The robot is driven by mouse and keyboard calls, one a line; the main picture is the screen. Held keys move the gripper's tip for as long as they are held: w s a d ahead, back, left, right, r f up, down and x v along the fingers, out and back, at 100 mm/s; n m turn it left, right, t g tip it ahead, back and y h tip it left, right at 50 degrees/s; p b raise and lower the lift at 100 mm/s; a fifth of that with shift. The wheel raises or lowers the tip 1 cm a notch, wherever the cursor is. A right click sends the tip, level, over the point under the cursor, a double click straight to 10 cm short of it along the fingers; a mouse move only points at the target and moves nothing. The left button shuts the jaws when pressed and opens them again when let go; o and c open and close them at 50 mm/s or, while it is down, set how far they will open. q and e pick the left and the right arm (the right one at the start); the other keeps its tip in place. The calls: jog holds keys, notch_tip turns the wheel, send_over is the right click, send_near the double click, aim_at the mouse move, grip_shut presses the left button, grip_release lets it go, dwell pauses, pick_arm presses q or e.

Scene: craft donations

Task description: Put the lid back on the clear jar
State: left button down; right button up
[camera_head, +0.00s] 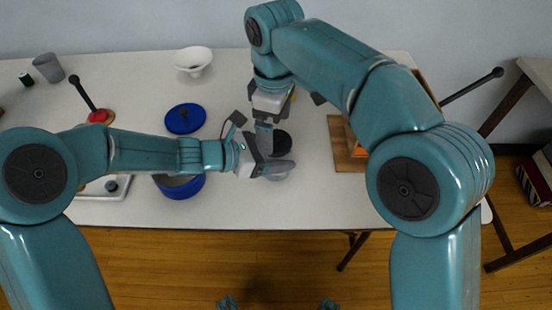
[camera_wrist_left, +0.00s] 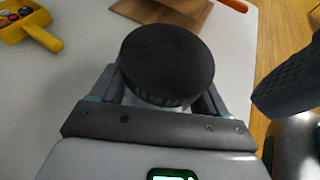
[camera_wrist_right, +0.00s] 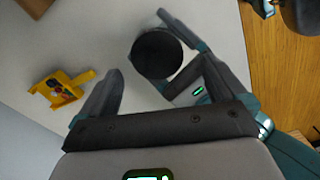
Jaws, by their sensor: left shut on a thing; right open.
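The black ribbed lid (camera_wrist_left: 167,60) lies flat on top of the clear jar, covering its mouth; I cannot tell how firmly it sits. The lid shows in the head view (camera_head: 282,143) and the right wrist view (camera_wrist_right: 157,54). The clear jar (camera_head: 278,176) stands on the table, mostly hidden by the lid and my left gripper. My left gripper (camera_head: 275,168) is shut on the jar, its fingers on either side just below the lid. My right gripper (camera_head: 265,138) is open and empty, pointing down close beside the lid, not around it.
A blue pot (camera_head: 180,188) stands left of the jar, with a blue lid (camera_head: 184,118) behind it. A wooden board (camera_head: 343,150) lies to the right. A white bowl (camera_head: 193,60) and grey cup (camera_head: 48,68) stand at the back. The table's front edge is near the jar.

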jog(key=shift+r, duration=0.45)
jog(key=shift+w+d+r, duration=0.1)
jog(key=shift+c, duration=0.4)
jog(key=shift+d+n, duration=0.1)
jog(key=shift+n, duration=0.7)
jog(key=n, duration=0.1)
jog(key=r+n, duration=0.1)
jog(key=n, duration=0.1)
jog(key=r+n, duration=0.1)
jog(key=n, duration=0.1)
jog(key=shift+d, duration=0.2)
jog(key=shift+r+n, duration=0.2)
jog(key=shift+n, duration=0.4)
jog(key=shift+a+r+n, duration=0.2)
jog(key=shift+r+n, duration=0.2)
jog(key=shift+r, duration=0.1)
jog(key=shift+f, duration=0.15)
